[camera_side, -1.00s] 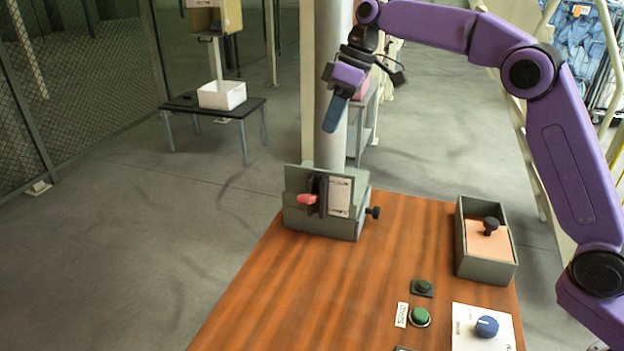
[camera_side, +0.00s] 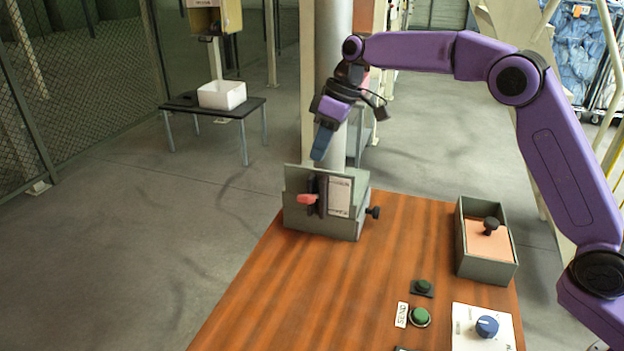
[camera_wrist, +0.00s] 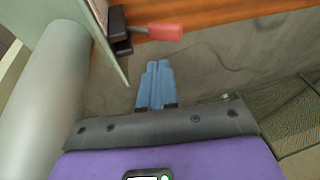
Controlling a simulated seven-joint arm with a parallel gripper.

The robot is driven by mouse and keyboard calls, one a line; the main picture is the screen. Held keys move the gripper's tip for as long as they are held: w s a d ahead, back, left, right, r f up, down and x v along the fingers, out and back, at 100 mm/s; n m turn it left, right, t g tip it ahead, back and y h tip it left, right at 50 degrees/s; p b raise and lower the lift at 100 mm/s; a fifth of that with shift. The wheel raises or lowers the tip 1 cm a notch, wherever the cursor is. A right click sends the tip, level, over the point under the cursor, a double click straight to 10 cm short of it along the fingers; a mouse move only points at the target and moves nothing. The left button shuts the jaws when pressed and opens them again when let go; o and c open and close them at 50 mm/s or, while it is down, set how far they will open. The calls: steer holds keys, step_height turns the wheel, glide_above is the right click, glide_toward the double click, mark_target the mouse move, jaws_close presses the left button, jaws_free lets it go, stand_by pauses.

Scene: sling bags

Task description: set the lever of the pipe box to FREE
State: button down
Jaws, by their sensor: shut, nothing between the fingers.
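The pipe box (camera_side: 335,222) is a grey-green box at the far end of the wooden table, in front of a tall grey pipe. Its lever has a red handle (camera_side: 307,199) that sticks out to the left from a dark mount on the front panel. A white label (camera_side: 340,196) sits right of the mount; its words are too small to read. My gripper (camera_side: 320,146) is above the box's back edge, its blue fingers closed together, pointing down and empty. In the wrist view the blue fingers (camera_wrist: 156,86) are below the red handle (camera_wrist: 165,31), apart from it.
The grey pipe (camera_side: 333,50) rises just behind the box, close to my gripper. A black knob (camera_side: 374,212) sticks out of the box's right side. An open grey box (camera_side: 486,262), green buttons (camera_side: 419,317) and a blue dial (camera_side: 487,326) are on the table's right. The table's middle is clear.

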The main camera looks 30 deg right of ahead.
mark_target(308, 197)
steer(key=x, duration=0.2)
steer(key=s+x, duration=0.1)
steer(key=x, duration=0.2)
steer(key=shift+a+f, duration=0.15)
steer(key=shift+f, duration=0.1)
steer(key=shift+s+a+f, duration=0.25)
steer(key=shift+a+f, duration=0.05)
steer(key=shift+f, duration=0.4)
steer(key=shift+s+a, duration=0.1)
steer(key=shift+s+a+f+t+h, duration=0.35)
steer(key=shift+a+f+t+h, duration=0.05)
steer(key=shift+f+t+h, duration=0.1)
steer(key=shift+s+a+f+t+h, duration=0.4)
steer(key=shift+s+f+t+h, duration=0.1)
steer(key=shift+f+t, duration=0.2)
step_height(308, 197, down, 9)
steer(key=s+a+t+h, duration=0.1)
steer(key=t+h, duration=0.1)
steer(key=shift+r+n, duration=0.2)
steer(key=shift+n, duration=0.2)
steer(key=shift+s+f, duration=0.15)
